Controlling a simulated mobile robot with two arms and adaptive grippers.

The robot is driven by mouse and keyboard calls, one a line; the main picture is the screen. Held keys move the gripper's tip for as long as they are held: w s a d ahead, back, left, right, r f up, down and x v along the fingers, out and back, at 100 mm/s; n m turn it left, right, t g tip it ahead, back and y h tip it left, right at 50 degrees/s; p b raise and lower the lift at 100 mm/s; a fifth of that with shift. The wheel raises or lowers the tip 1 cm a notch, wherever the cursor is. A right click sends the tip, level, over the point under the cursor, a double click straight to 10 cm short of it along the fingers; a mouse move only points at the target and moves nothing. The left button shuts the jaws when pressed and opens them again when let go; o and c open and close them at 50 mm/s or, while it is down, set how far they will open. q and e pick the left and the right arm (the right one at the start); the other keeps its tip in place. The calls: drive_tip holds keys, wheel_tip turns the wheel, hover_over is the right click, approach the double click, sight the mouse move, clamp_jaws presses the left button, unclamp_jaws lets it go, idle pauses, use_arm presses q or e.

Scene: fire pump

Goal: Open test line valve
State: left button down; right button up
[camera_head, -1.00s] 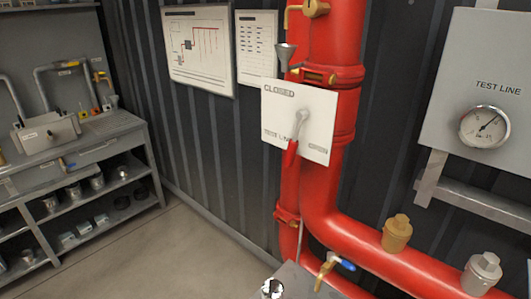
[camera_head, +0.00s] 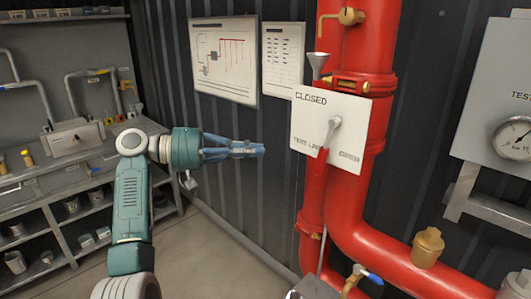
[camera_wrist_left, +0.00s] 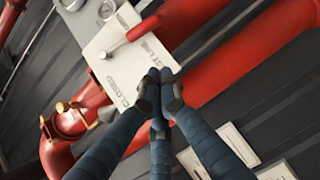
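The test line valve lever (camera_head: 318,172) has a red grip and a grey shank. It hangs down, slightly left, from its pivot on a white plate (camera_head: 305,128) marked CLOSED at the top, TEST LINE at the lower left and OPEN at the lower right. My left gripper (camera_head: 260,150) is left of the plate, apart from the lever, its fingers together and empty. In the left wrist view the fingertips (camera_wrist_left: 162,84) are together, overlapping the edge of the plate (camera_wrist_left: 120,62); the red lever (camera_wrist_left: 143,28) is beyond them. My right gripper is out of view.
Thick red pipes (camera_head: 345,215) run behind and below the plate. A pressure gauge (camera_head: 514,138) is on a grey panel at right. A small blue-handled valve (camera_head: 372,277) is low down. Shelves (camera_head: 90,205) stand at left. Wall charts (camera_head: 226,60) hang behind the left arm.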

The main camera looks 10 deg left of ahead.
sight(325, 149)
use_arm(q)
drive_tip(key=w+d+f+p, duration=0.1)
drive_tip(key=d+p, duration=0.3)
drive_tip(key=d, duration=0.7)
drive_tip(key=shift+w+d+f, duration=0.15)
drive_tip(key=shift+f, duration=0.2)
drive_tip(key=shift+f, duration=0.1)
drive_tip(key=shift+s+d+f+n+h, duration=0.3)
drive_tip(key=shift+s+d+n+h, duration=0.1)
drive_tip(key=shift+d+n, duration=0.15)
drive_tip(key=shift+s+d+f+n+h, duration=0.25)
drive_tip(key=shift+s+d+n+h, duration=0.1)
drive_tip(key=shift+d+n+h, duration=0.15)
drive_tip(key=shift+w, duration=0.1)
